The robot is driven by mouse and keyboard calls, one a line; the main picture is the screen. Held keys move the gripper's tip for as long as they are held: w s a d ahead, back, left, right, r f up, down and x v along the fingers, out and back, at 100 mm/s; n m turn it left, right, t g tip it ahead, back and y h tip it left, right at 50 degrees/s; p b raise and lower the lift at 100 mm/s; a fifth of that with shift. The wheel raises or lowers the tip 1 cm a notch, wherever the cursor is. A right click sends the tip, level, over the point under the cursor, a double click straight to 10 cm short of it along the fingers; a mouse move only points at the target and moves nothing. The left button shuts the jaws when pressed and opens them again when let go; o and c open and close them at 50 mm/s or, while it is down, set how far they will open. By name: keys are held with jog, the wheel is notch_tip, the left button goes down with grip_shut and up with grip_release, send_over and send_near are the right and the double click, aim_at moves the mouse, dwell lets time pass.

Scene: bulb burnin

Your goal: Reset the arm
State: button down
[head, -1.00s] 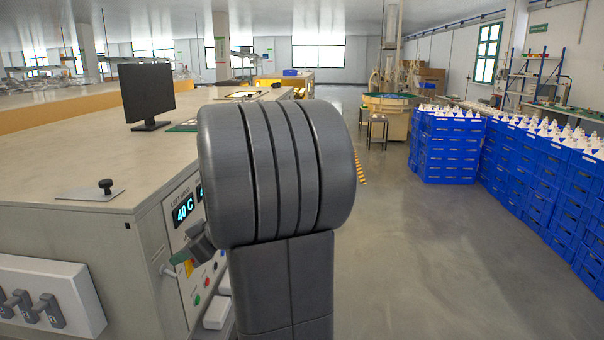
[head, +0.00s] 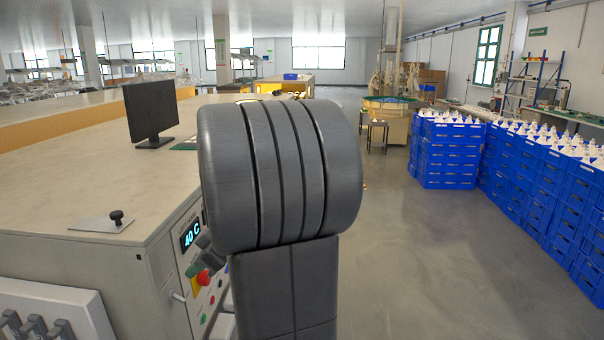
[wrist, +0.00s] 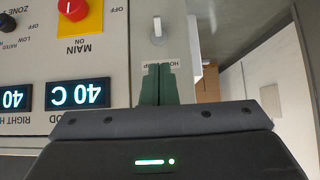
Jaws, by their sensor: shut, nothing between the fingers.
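My gripper (wrist: 160,85) shows in the wrist view as two dark green fingers pressed together, with nothing between them. It is in front of the control panel (wrist: 35,125), close to a pale lever or knob (wrist: 158,30) with a label under the fingertips. I cannot tell whether the fingers touch the panel. The panel appears upside down there, with a red rotary switch (wrist: 72,8) on a yellow plate and lit displays (wrist: 78,94) reading 40. In the head view my arm's large dark joint hides most of the gripper and part of the panel; the red switch (head: 203,279) shows beside it.
The panel belongs to a large beige cabinet (head: 75,190) on the left, with a monitor (head: 151,112) and a black-knobbed plate (head: 101,222) on top. Stacked blue crates (head: 447,152) holding white bulbs line the right. Grey floor (head: 410,260) between is clear.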

jog(key=shift+v, duration=1.85)
jog(key=shift+a, duration=0.1)
jog(key=w+a+f+m+y+b, duration=0.1)
jog(key=a+f+y+b, duration=0.2)
jog(key=f+b, duration=0.6)
jog(key=a+b, duration=0.1)
jog(key=b, duration=0.4)
jog(key=shift+w+a+f+t, duration=0.2)
jog(key=shift+w+a+t, duration=0.05)
jog(key=shift+t, duration=0.05)
jog(key=shift+d+f+y+b, duration=0.2)
jog(key=shift+y+b, duration=0.3)
jog(key=shift+b, duration=0.65)
jog(key=shift+d+f+y+b, duration=0.2)
jog(key=shift+y+b, duration=0.2)
jog(key=shift+b, duration=0.85)
